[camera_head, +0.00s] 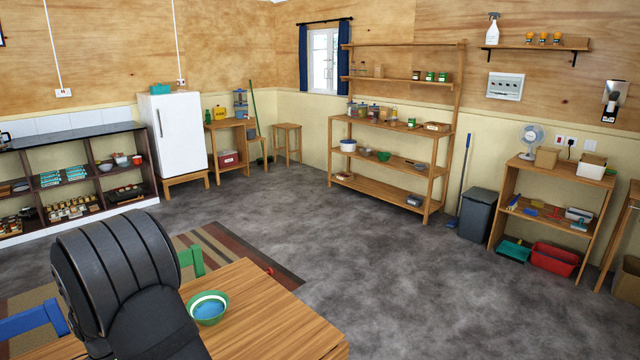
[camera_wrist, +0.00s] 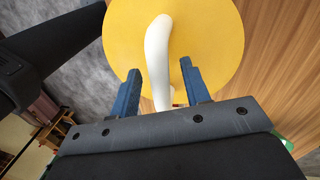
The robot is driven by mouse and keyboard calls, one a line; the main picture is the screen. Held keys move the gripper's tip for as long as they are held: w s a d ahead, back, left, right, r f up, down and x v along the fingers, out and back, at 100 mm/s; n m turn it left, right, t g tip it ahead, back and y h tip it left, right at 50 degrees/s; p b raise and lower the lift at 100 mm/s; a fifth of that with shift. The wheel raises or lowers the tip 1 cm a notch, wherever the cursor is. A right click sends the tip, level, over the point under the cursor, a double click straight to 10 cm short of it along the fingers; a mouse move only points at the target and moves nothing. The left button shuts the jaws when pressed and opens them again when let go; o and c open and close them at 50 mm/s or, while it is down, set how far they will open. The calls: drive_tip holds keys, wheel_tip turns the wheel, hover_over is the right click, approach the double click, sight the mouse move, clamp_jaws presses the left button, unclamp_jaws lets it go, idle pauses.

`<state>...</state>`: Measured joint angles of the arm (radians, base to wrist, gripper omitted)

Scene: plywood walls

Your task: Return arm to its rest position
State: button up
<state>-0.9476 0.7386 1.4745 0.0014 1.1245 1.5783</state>
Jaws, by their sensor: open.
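My gripper (camera_wrist: 160,88) shows in the wrist view with its two blue fingers apart. A white curved piece (camera_wrist: 157,50) stands between the fingers, with a gap on each side. It lies in front of a round yellow thing (camera_wrist: 215,35), and I cannot tell what the two are or whether they are joined. Wood grain shows behind the yellow thing. In the head view my black ridged arm fills the lower left, and the gripper end is hidden.
A wooden table (camera_head: 265,315) is at the lower front, with a green bowl (camera_head: 208,307) near the arm. Blue (camera_head: 35,320) and green (camera_head: 191,258) chair backs stand by it. Shelves and a white fridge (camera_head: 178,138) line the walls. The grey floor (camera_head: 400,260) is mostly clear.

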drive_tip(key=shift+r+m, duration=0.15)
drive_tip(key=shift+m, duration=0.85)
wheel_tip(320, 180, up, 16)
drive_tip(key=w+a+r, duration=0.1)
drive_tip(key=w+a, duration=0.1)
drive_tip(key=f, duration=0.5)
drive_tip(key=s+d+f, duration=0.1)
drive_tip(key=f, duration=0.5)
drive_tip(key=s+d+f, duration=0.1)
drive_tip(key=f, duration=0.5)
drive_tip(key=shift+f, duration=0.25)
drive_tip(key=n, duration=0.4)
drive_tip(key=shift+r, duration=0.1)
drive_tip(key=n, duration=0.3)
drive_tip(key=shift+n+t, duration=0.3)
drive_tip(key=shift+t, duration=0.1)
drive_tip(key=a+r, duration=0.2)
drive_tip(key=r, duration=0.7)
drive_tip(key=a+r, duration=0.2)
drive_tip(key=r, duration=0.6)
drive_tip(key=shift+n+t, duration=0.3)
drive_tip(key=f, duration=0.1)
drive_tip(key=d+f, duration=0.1)
drive_tip(key=f, duration=0.1)
drive_tip(key=shift+w+d+f, duration=0.2)
drive_tip(key=shift+d+f, duration=0.15)
drive_tip(key=shift+f, duration=0.05)
